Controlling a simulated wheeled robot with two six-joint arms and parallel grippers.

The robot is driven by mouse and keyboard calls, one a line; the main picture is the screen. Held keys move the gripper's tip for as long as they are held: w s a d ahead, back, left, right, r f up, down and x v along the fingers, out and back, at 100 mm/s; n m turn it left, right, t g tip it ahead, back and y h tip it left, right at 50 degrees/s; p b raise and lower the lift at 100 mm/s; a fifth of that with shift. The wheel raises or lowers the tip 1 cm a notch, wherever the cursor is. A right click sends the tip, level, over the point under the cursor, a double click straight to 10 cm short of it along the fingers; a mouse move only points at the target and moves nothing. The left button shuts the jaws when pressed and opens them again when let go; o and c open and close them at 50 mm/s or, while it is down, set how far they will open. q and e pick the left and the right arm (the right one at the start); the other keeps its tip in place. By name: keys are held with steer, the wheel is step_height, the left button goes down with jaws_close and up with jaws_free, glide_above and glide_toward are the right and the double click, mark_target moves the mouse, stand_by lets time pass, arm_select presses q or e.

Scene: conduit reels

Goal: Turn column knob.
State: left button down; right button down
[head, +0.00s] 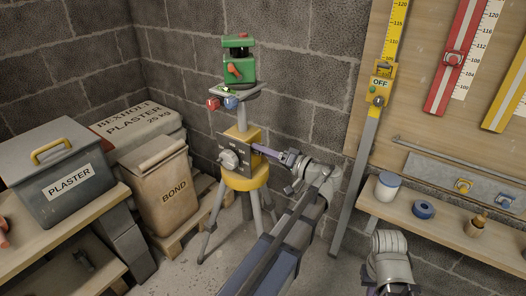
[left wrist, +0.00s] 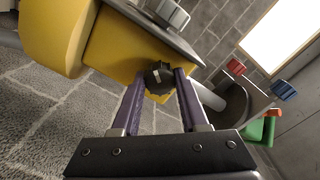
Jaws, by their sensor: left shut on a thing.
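A tripod (head: 260,215) carries a yellow housing (head: 247,183) with a dark front panel and a ribbed grey dial (head: 229,160). In the left wrist view the yellow housing (left wrist: 125,55) bears a black ribbed knob (left wrist: 159,78) with a white mark on its face. My left gripper (head: 262,150) reaches the right side of the housing. Its purple fingers (left wrist: 156,85) lie on both sides of the black knob and are shut on it. In the head view the fingers mostly hide this knob.
A green levelling instrument (head: 239,60) stands on top, above red (head: 213,104) and blue (head: 231,103) knobs. A yellow upright marked OFF (head: 379,85) and a shelf (head: 440,222) stand right.

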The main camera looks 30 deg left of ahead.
arm_select(q)
steer(key=shift+s+f+n, duration=0.1)
steer(key=shift+n, duration=0.4)
steer(key=c, duration=0.7)
jaws_free()
steer(key=d, duration=0.8)
steer(key=shift+s, duration=0.25)
steer(key=shift+a, duration=0.1)
